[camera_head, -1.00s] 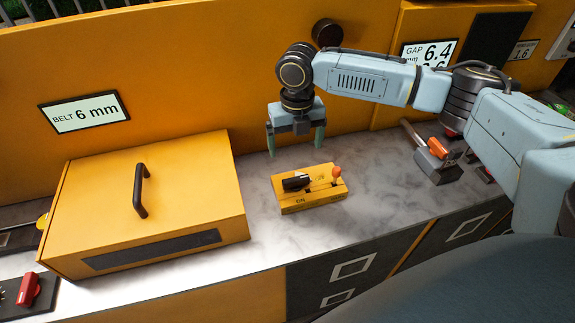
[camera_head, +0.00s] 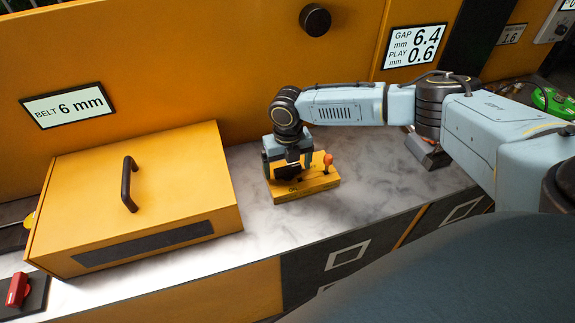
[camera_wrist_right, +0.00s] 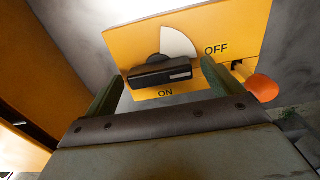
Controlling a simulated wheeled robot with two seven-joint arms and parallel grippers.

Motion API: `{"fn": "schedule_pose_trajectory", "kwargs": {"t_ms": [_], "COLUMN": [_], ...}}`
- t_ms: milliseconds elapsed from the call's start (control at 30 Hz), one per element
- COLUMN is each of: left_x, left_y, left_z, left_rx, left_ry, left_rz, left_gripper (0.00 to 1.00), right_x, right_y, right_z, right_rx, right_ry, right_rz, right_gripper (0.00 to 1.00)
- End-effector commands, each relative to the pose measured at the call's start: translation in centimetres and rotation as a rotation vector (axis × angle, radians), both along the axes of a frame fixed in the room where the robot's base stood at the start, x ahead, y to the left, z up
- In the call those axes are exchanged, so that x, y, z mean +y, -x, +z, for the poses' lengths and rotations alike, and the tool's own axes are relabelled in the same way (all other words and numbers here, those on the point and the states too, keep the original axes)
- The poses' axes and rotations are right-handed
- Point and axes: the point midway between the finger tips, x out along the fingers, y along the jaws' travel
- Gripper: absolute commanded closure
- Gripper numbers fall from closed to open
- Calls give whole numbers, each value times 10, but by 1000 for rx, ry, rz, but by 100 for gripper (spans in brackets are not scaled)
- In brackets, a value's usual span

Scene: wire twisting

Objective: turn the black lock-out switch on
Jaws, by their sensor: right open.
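The black lock-out switch (camera_wrist_right: 162,73) is a black handle on a yellow box (camera_wrist_right: 130,42) with a white dial sector. In the right wrist view its bar lies nearly level, its right end towards the OFF label and the ON label below it. In the head view the yellow box (camera_head: 318,184) sits on the bench, and the switch is largely hidden by my gripper. My right gripper (camera_head: 287,165) is down over the box. Its open fingers (camera_wrist_right: 160,76) stand on either side of the handle; whether they touch it I cannot tell. My left gripper is not in view.
An orange ball knob (camera_head: 328,158) stands on the box's right, close to my right finger. A large yellow lidded case (camera_head: 75,200) with a black handle stands to the left. A red switch (camera_head: 18,289) is at bottom left.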

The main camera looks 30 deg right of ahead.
Motion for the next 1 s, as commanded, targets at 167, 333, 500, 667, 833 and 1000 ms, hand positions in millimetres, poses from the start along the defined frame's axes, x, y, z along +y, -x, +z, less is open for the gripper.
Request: {"fn": "schedule_pose_trajectory", "kwargs": {"t_ms": [167,333,500,667,833,1000], "left_x": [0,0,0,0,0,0], "left_y": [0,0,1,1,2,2], "left_z": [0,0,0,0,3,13], "left_rx": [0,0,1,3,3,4], "left_ry": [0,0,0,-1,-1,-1], "left_rz": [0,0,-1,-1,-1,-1], "left_gripper": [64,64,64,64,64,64], "right_x": [0,0,0,0,0,0], "right_y": [0,0,0,0,0,0], "right_z": [-1,0,0,0,1,2], "right_rx": [0,0,0,0,1,2], "right_ry": [0,0,0,0,-1,-1], "right_rz": [0,0,0,-1,-23,-95], "right_gripper": [9,22,44,54,54,54]}}
